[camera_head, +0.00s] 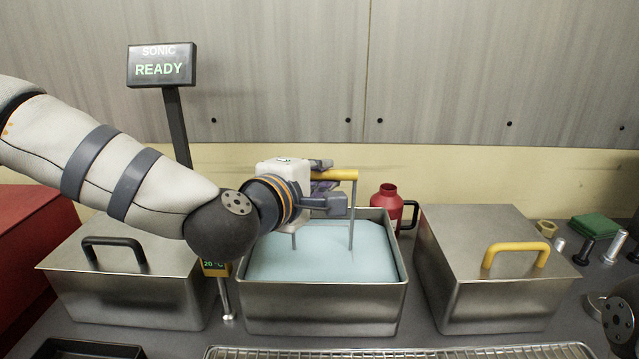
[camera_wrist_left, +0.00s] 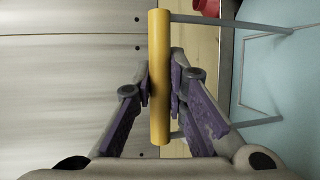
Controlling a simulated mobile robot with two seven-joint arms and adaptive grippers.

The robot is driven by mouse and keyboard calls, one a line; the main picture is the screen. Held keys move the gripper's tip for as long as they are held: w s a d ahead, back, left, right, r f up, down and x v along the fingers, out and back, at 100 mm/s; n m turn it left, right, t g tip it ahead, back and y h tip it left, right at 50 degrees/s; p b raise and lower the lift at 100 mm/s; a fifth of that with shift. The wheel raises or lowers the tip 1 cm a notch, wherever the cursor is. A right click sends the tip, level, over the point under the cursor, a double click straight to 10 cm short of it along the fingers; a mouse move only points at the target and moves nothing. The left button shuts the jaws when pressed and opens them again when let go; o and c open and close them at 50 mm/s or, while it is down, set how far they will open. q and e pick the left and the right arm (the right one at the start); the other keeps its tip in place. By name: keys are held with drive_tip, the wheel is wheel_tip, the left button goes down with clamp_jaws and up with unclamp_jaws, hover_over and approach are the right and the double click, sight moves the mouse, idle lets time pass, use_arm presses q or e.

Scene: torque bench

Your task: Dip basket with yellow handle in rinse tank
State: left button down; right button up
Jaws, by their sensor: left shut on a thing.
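My left gripper (camera_head: 325,190) is shut on the yellow handle (camera_head: 338,175) of the basket. The yellow bar also shows in the left wrist view (camera_wrist_left: 159,80), between the purple finger pads. The handle is above the open middle tank (camera_head: 320,312), which holds pale blue liquid (camera_head: 310,265). Two thin grey basket rods (camera_head: 352,215) run down from the handle and meet the liquid surface. The basket's body is not visible in the head view; the wrist view shows thin grey frame lines (camera_wrist_left: 240,65) against the liquid.
Lidded metal tanks stand on both sides, one with a black handle (camera_head: 113,243), one with a yellow handle (camera_head: 515,248). A red bottle (camera_head: 388,203) stands behind the middle tank. A wire rack (camera_head: 400,353) lies in front. A "SONIC READY" display (camera_head: 161,66) stands at back left.

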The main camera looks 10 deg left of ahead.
use_arm(q)
wheel_tip(320, 180, up, 3)
drive_tip(key=shift+r+p, duration=0.1)
drive_tip(key=shift+p, duration=0.4)
drive_tip(key=shift+r+p, duration=0.35)
drive_tip(key=shift+r, duration=1.85)
wheel_tip(320, 180, up, 6)
use_arm(e)
drive_tip(key=shift+w+r+t, duration=0.6)
drive_tip(key=shift+w+r, duration=0.6)
drive_tip(key=shift+w, duration=0.1)
